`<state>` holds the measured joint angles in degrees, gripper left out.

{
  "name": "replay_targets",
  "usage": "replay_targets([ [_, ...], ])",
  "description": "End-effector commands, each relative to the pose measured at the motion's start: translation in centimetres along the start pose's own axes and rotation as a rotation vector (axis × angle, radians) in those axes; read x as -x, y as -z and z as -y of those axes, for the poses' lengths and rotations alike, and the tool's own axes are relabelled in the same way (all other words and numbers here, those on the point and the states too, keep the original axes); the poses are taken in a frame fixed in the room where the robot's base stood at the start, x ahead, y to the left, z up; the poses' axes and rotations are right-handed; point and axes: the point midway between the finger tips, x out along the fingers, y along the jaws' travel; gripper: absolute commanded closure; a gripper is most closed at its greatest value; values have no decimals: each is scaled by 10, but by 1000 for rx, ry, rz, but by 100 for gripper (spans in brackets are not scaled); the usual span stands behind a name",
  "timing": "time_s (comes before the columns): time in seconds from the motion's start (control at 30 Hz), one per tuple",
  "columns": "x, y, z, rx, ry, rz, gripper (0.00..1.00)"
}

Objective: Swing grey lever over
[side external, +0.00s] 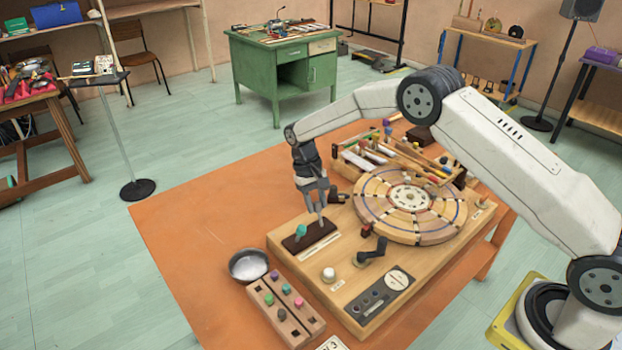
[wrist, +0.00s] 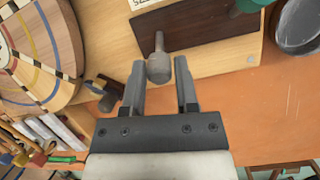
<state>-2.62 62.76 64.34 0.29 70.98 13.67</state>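The grey lever (wrist: 158,66) has a rounded grey knob on a thin stem and rises from a dark brown block (wrist: 200,38). In the wrist view, my gripper (wrist: 160,76) is open, with one finger on each side of the knob near the fingertips. I see a gap on both sides of the knob, wider on the right. A lever with a teal knob (side external: 300,231) stands on the same block, and it also shows at the top of the wrist view (wrist: 249,4). In the side view, my gripper (side external: 315,196) points down at the block, and the grey knob is hard to separate from the fingers.
A segmented wooden wheel (side external: 410,198) lies right of the block on the board (side external: 318,264). A black crank (side external: 371,252) and a white knob (side external: 328,274) are nearer the front. A metal bowl (side external: 248,265) and a peg block (side external: 285,309) sit front left. The orange table (side external: 190,235) is clear at left.

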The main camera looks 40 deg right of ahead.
Motion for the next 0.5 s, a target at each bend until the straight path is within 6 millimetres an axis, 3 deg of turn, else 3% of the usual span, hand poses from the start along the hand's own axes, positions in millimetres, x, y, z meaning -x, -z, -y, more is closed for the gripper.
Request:
replay_targets([
  [0.03, 0, 0, 0, 0, 0, -1, 43],
  [0.07, 0, 0, 0, 0, 0, -1, 34],
  [0.5, 4, 0, 0, 0, 0, -2, 33],
])
